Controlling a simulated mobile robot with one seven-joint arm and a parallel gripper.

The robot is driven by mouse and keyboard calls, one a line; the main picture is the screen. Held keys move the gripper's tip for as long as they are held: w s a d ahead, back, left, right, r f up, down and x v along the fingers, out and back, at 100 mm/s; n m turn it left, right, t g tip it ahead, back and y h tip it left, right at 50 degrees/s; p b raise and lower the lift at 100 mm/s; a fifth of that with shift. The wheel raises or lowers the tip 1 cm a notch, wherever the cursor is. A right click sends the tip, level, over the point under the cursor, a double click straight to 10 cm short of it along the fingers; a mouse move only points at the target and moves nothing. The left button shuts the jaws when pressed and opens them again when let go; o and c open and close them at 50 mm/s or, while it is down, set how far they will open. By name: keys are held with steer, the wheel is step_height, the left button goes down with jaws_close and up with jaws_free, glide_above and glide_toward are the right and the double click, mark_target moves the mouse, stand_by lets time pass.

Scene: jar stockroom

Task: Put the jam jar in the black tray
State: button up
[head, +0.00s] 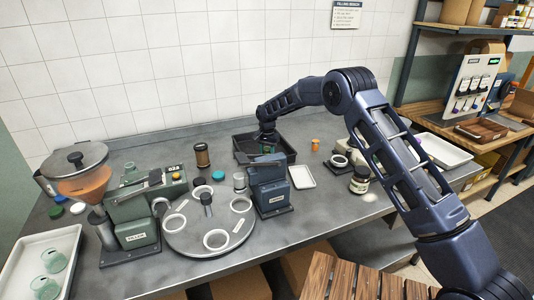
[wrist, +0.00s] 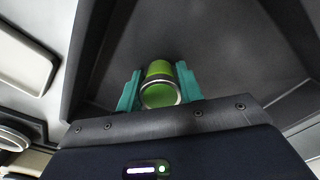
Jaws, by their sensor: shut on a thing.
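The black tray (head: 236,150) stands at the back middle of the bench, partly hidden behind a blue-grey machine. My gripper (head: 267,147) is over the tray, pointing down into it. In the wrist view, the teal fingers of my gripper (wrist: 160,90) are shut on a green jar (wrist: 158,92) with a silvery rim. The dark floor and sloping walls of the tray (wrist: 215,45) surround the jar in that view. No label shows on the jar, and I cannot tell whether its base touches the tray floor.
The blue-grey machine (head: 268,187) stands just in front of the tray. A round turntable (head: 190,243) and a green filler (head: 135,215) are to the left. A small white tray (head: 302,177), an orange jar (head: 315,145) and a dark-lidded jar (head: 360,181) are to the right.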

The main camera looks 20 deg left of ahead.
mark_target(267, 149)
steer(key=o, duration=1)
step_height(267, 149, up, 12)
steer(key=shift+r, duration=0.15)
